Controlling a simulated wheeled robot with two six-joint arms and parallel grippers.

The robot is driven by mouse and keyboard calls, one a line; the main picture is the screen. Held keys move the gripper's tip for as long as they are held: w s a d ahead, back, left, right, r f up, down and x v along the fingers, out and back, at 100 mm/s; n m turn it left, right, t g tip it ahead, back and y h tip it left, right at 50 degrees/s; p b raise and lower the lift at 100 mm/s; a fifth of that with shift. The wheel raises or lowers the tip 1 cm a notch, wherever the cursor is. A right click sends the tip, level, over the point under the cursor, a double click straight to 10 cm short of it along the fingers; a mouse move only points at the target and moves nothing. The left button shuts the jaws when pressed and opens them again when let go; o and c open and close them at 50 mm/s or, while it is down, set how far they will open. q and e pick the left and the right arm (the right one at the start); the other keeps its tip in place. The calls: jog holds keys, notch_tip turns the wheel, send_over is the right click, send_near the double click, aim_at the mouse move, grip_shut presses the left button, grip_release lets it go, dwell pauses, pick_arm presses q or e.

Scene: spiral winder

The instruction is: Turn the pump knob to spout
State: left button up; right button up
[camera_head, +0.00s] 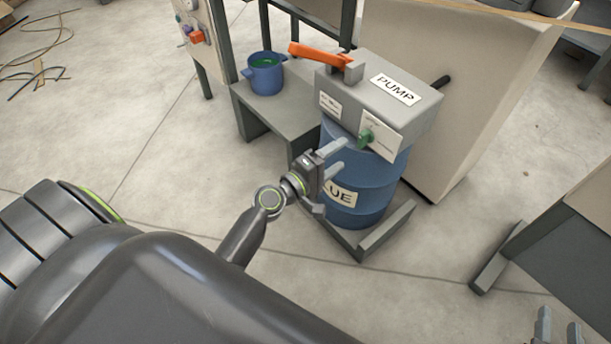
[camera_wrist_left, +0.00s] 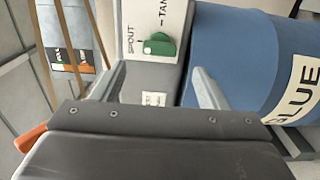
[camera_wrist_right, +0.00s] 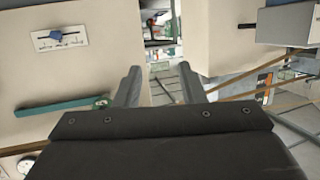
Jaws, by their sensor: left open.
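The green pump knob (camera_head: 366,135) is on a white plate on the front of the grey pump box (camera_head: 350,97), above a blue drum (camera_head: 375,185). In the left wrist view the knob (camera_wrist_left: 158,44) sits between the SPOUT and TANK labels; I cannot tell which one it points to. My left gripper (camera_head: 338,157) is open and empty, just in front of the drum and below the knob, apart from it. In the left wrist view its fingers (camera_wrist_left: 152,80) spread on either side below the knob. My right gripper (camera_head: 558,325) is open and empty at the bottom right, away from the pump.
An orange lever (camera_head: 320,55) is on top of the pump box. A blue pot (camera_head: 265,75) stands on a grey stand (camera_head: 285,120) left of the drum. A beige cabinet (camera_head: 470,90) is behind.

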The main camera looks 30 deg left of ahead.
pick_arm(q)
jog(key=b+v, duration=0.1)
jog(key=v, duration=0.9)
pick_arm(e)
notch_tip(320, 180, up, 10)
jog(key=w+n+t, duration=0.1)
jog(key=t, duration=0.5)
jog(key=shift+t+h, duration=0.3)
jog(key=shift+a, duration=0.1)
